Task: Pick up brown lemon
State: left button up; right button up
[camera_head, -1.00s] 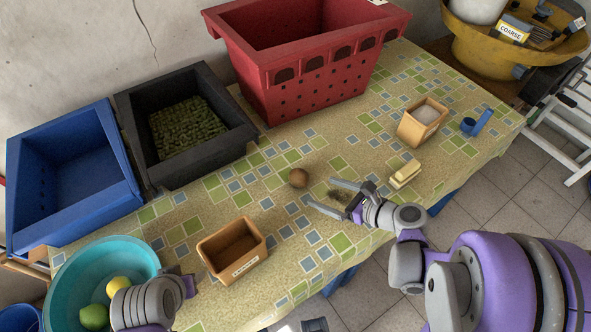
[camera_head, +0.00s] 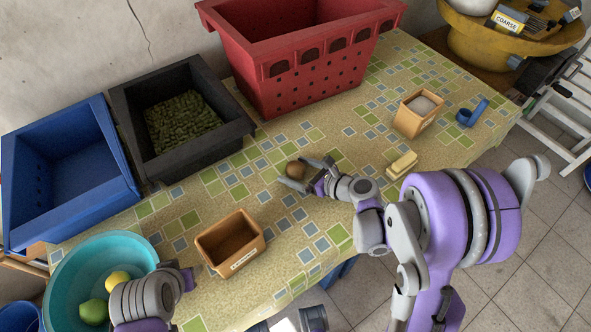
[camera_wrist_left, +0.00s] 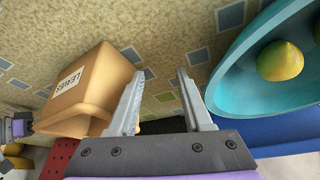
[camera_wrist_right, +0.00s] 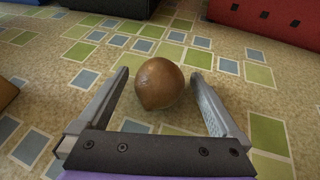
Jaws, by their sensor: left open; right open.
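The brown lemon (camera_head: 295,169) lies on the patterned tablecloth in the middle of the head view. My right gripper (camera_head: 303,172) is open, with its fingers on either side of the lemon. In the right wrist view the lemon (camera_wrist_right: 159,83) sits between and slightly beyond the fingertips of the open gripper (camera_wrist_right: 160,80); I cannot tell whether a finger touches it. My left gripper (camera_wrist_left: 158,75) is open and empty, between the wooden leaves box (camera_wrist_left: 98,88) and the teal bowl (camera_wrist_left: 222,85). In the head view its fingers are hidden.
Red (camera_head: 290,75), black (camera_head: 185,160) and blue (camera_head: 125,185) crates line the wall side. The teal bowl (camera_head: 70,265) holds a yellow lemon (camera_head: 118,282) and a green fruit (camera_head: 94,312). A butter-coloured block (camera_head: 402,165) lies right of my right gripper.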

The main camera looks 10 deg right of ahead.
aim_at(297, 167)
jog(key=c, duration=1.5)
pick_arm(q)
notch_tip(297, 167, up, 2)
jog(key=shift+w+r+p, duration=0.1)
jog(key=shift+w+p, duration=0.05)
jog(key=shift+p, duration=0.9)
pick_arm(e)
notch_tip(297, 167, up, 10)
jog(key=shift+r, duration=0.1)
